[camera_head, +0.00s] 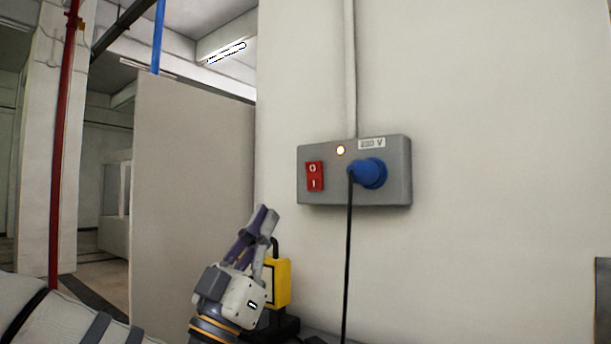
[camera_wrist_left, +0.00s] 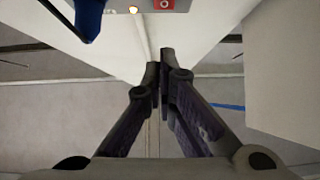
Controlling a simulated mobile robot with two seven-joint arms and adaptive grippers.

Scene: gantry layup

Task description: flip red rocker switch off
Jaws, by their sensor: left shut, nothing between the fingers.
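The red rocker switch (camera_head: 314,176) is on the left part of a grey wall box (camera_head: 331,188), with a 0 mark above and an I mark below. An amber lamp (camera_head: 340,150) beside it is lit. My left gripper (camera_head: 266,214) is shut and empty, below and left of the box and apart from it. In the left wrist view the shut fingertips (camera_wrist_left: 160,68) point toward the wall, and part of the red switch (camera_wrist_left: 164,5) shows at the top edge. My right gripper is not in view.
A blue plug (camera_head: 370,173) sits in the box, and its black cable (camera_head: 348,260) hangs down the wall. A yellow device (camera_head: 283,281) stands behind my left gripper. A pale panel (camera_head: 190,190) stands at left.

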